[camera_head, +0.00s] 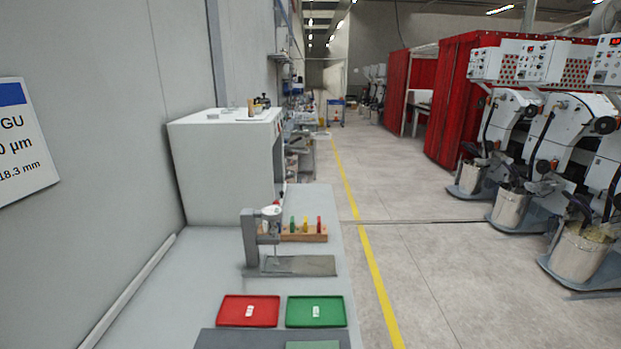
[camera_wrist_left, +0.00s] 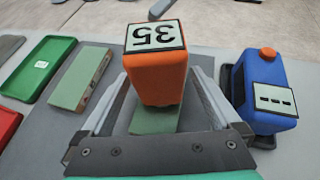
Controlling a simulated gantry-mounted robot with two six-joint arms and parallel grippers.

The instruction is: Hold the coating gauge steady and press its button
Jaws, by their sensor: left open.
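A blue box-shaped device (camera_wrist_left: 268,92) with a round orange button (camera_wrist_left: 268,53) and a display of dashes stands at the right in the left wrist view. An orange block (camera_wrist_left: 158,77) with an upside-down "35" on its top label stands between the fingers of my left gripper (camera_wrist_left: 163,82). The gripper is open, one finger on each side of the block. I cannot tell whether either finger touches it. A pale green plate (camera_wrist_left: 155,119) shows below the block. Neither device shows in the head view. My right gripper is in neither view.
A red tray (camera_head: 233,321) and a green tray (camera_head: 343,312) each hold a small white tag. Behind them are a grey stand (camera_head: 249,245) and a wooden rack (camera_head: 308,238) of coloured pieces. Another pale green panel (camera_wrist_left: 81,78) lies left of the gripper.

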